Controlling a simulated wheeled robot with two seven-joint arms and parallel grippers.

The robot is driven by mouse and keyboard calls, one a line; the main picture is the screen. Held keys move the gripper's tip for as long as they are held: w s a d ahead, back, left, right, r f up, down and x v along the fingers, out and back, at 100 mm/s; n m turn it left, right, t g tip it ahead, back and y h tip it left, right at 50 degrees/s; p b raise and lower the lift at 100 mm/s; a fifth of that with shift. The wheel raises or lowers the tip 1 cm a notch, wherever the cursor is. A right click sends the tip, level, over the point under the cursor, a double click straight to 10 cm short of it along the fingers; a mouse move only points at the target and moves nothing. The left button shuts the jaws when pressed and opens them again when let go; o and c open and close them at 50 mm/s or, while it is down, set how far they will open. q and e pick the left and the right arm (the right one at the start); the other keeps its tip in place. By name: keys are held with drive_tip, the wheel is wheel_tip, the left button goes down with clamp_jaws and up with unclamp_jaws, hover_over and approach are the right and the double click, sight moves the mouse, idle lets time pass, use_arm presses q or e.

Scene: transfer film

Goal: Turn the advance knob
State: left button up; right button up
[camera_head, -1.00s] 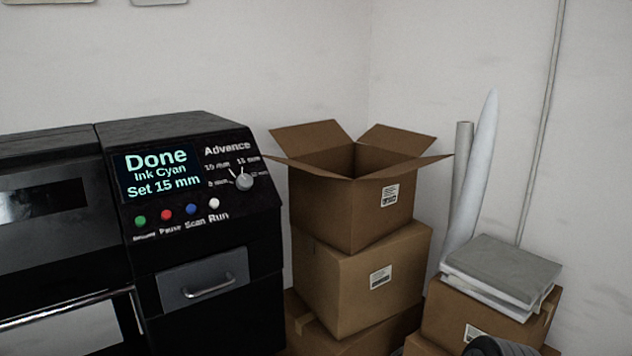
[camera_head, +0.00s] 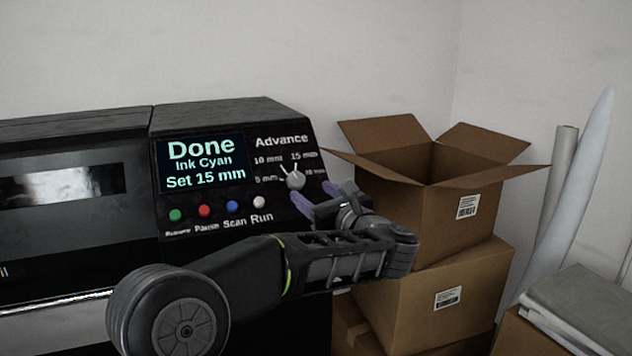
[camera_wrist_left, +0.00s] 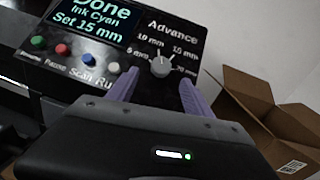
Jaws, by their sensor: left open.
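The advance knob (camera_head: 295,180) is a small grey dial on the right of the black printer's front panel, under the word Advance, with mm marks around it. The screen (camera_head: 201,162) reads Done, Ink Cyan, Set 15 mm. My left gripper (camera_head: 322,199) is open and empty just in front of and to the lower right of the knob in the head view. In the left wrist view the knob (camera_wrist_left: 160,67) shows beyond the gap between the two purple fingers (camera_wrist_left: 158,88), apart from them. My right gripper is not in view.
Green, red, blue and white buttons (camera_head: 259,202) sit in a row below the screen. Stacked cardboard boxes (camera_head: 430,275) stand close to the right of the printer, the top one (camera_head: 410,205) open. Rolls (camera_head: 575,185) lean on the wall at the far right.

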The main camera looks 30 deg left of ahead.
sight(298, 181)
use_arm(q)
drive_tip(key=shift+w, duration=0.1)
idle(0.3)
drive_tip(key=p+x, duration=0.4)
drive_tip(key=x, duration=0.3)
drive_tip(key=shift+w, duration=0.1)
drive_tip(key=shift+w+a, duration=0.15)
drive_tip(key=shift+a, duration=0.15)
drive_tip(key=shift+c, duration=0.6)
clamp_jaws()
